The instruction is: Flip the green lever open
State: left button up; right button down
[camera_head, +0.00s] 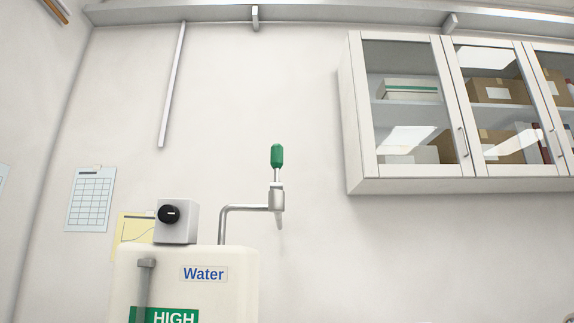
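The green lever (277,156) stands upright on top of a metal tap (277,200) in the middle of the head view. The tap sits at the end of a bent metal pipe (236,209) that rises from a white tank labelled "Water" (240,285). A spout points down below the tap. Neither of my grippers shows in this view, and nothing touches the lever.
A grey box with a black knob (190,222) sits on the tank's top left. A glass-fronted wall cabinet (354,120) hangs at the right. Papers (90,200) are on the wall at the left. The space around the lever is clear.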

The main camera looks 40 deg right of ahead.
aim_at(277, 149)
jog(key=u, duration=1.45)
jog(key=k, duration=1.1)
jog(key=z, duration=1.4)
jog(key=i, duration=0.5)
jog(key=z, duration=0.05)
